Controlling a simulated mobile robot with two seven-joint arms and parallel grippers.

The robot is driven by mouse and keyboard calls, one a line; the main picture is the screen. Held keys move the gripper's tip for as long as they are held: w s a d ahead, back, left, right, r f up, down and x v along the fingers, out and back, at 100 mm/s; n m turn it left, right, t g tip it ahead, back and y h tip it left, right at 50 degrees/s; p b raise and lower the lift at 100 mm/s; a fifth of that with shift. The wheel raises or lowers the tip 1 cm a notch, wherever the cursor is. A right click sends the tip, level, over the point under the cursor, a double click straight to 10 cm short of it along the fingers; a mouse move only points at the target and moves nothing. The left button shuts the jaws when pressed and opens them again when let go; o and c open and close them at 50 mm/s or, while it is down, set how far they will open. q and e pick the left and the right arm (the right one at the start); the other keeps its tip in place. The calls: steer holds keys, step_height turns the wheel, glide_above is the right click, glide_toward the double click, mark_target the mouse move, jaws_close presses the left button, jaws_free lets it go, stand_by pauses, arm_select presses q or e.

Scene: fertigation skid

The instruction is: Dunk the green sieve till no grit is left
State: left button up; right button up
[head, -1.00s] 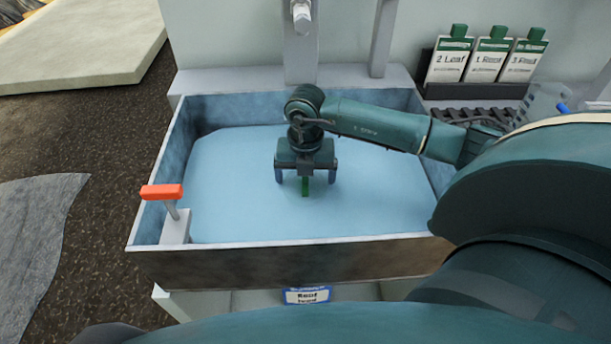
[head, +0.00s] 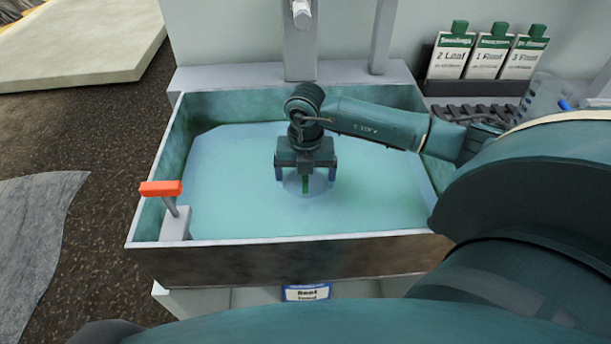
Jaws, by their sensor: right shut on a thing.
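My right gripper (head: 305,176) is over the middle of the basin (head: 290,252), pointing down at the water (head: 240,205). It is shut on the green sieve (head: 305,186), of which only a narrow green upright part shows between the fingers. A faint round outline surrounds the fingertips at the water. The rest of the sieve is hidden by the gripper and water, and I cannot see whether it holds grit. My left gripper is not in view.
A lever with a red handle (head: 161,188) stands at the basin's front left corner. A tap (head: 301,12) is above the back wall. A rack of green-topped cards (head: 490,55) and a dark ribbed tray (head: 470,112) are at the right. A label (head: 307,292) hangs below the front.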

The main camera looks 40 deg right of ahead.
steer(key=shift+r+p, duration=0.75)
steer(key=shift+r, duration=0.15)
steer(key=shift+r+p, duration=0.5)
steer(key=shift+r, duration=0.5)
step_height(320, 180, up, 3)
steer(key=p, duration=0.3)
steer(key=shift+r, duration=0.2)
step_height(320, 180, up, 2)
steer(key=shift+p, duration=0.8)
step_height(320, 180, up, 2)
steer(key=shift+p, duration=0.75)
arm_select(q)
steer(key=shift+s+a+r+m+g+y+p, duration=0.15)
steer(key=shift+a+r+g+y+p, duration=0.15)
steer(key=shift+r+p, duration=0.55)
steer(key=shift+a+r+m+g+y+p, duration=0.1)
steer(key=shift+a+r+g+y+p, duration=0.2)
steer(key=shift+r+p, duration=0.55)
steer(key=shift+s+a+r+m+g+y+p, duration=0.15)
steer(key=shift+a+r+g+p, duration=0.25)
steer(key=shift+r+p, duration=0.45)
arm_select(e)
step_height(320, 180, up, 7)
steer(key=shift+r, duration=0.15)
